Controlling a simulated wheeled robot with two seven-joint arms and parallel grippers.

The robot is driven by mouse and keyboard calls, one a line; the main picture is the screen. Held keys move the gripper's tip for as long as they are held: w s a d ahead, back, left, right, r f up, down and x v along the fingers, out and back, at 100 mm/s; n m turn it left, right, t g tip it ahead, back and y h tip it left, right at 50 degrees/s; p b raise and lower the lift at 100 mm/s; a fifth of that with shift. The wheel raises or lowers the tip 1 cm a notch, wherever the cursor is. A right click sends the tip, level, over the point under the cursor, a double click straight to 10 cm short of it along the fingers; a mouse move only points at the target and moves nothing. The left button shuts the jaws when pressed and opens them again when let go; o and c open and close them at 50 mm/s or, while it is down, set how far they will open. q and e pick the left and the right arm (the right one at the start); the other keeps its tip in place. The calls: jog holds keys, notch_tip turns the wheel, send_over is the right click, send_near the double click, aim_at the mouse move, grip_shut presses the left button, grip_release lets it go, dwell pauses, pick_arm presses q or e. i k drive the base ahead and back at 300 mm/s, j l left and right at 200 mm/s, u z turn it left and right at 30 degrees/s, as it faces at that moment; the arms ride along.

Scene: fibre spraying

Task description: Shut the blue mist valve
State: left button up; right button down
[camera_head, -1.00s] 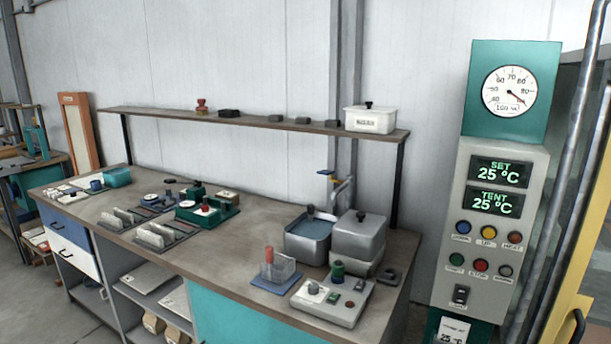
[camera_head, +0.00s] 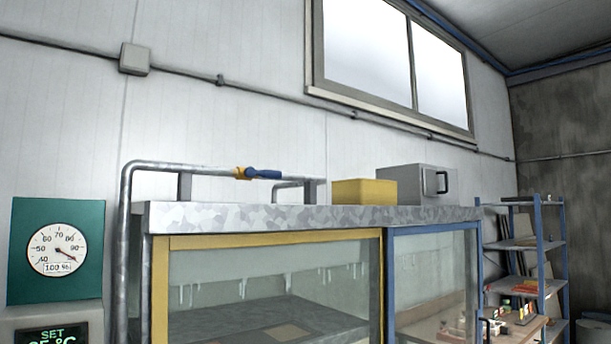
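A blue valve lever (camera_head: 263,174) sits on a grey pipe (camera_head: 205,169) that runs along the top of a glass-walled cabinet. A yellow fitting (camera_head: 241,173) joins the lever to the pipe at its left end. The lever lies roughly in line with the pipe, tilted slightly. The pipe bends down at the cabinet's left side. Neither of my grippers shows in the head view.
The cabinet has a yellow-framed left part (camera_head: 265,240) and a blue-framed right part (camera_head: 430,232). A yellow box (camera_head: 364,191) and a grey box (camera_head: 417,184) stand on top. A dial panel (camera_head: 57,250) is at left, blue shelving (camera_head: 540,245) at right.

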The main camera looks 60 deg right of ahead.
aim_at(249, 172)
jog(key=z, duration=1.65)
